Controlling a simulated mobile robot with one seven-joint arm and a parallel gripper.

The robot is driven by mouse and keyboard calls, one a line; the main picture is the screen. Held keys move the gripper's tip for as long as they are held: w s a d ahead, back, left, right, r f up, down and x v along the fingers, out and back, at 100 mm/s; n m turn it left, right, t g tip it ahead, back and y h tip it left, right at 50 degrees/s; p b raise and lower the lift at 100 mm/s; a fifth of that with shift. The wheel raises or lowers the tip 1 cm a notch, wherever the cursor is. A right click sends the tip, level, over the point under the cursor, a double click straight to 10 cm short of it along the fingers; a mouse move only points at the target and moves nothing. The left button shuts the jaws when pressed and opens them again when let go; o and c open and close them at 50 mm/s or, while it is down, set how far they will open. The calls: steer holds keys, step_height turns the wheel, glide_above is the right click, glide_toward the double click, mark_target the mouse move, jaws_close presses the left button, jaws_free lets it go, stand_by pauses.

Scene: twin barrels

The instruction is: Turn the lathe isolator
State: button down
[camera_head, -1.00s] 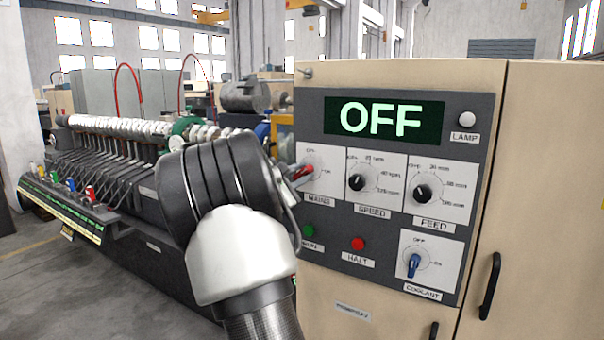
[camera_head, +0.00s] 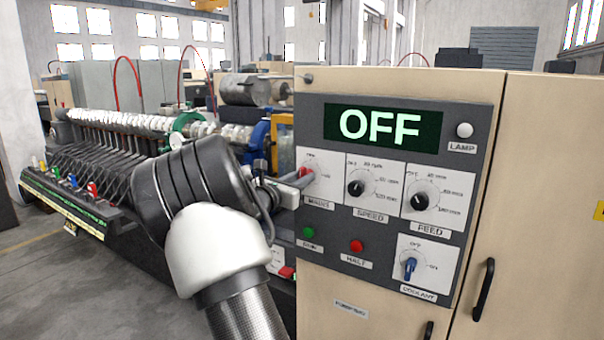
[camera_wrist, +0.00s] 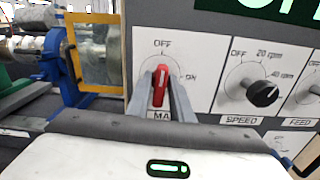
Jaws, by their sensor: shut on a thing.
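The lathe isolator is a red handle (camera_wrist: 160,88) on a white plate marked OFF and ON, with a partly hidden label starting "MA". In the wrist view it stands nearly upright, its top close to the OFF mark. The two grey fingers of my gripper (camera_wrist: 163,96) are shut on it, one on each side. In the head view the red handle (camera_head: 305,171) shows only in part at the left edge of the panel, behind my gripper (camera_head: 296,181).
The SPEED knob (camera_head: 356,189) and FEED knob (camera_head: 419,201) are right of the isolator. Below are a green button (camera_head: 309,233), a red HALT button (camera_head: 357,246) and a blue coolant switch (camera_head: 409,268). A machine with a blue frame stands close on the left.

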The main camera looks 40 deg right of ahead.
steer(key=shift+n, duration=0.5)
steer(key=c, duration=1.8)
jaws_free()
steer(key=shift+o, duration=0.2)
steer(key=v, duration=1.7)
steer(key=shift+a+b, duration=0.25)
steer(key=shift+b, duration=0.1)
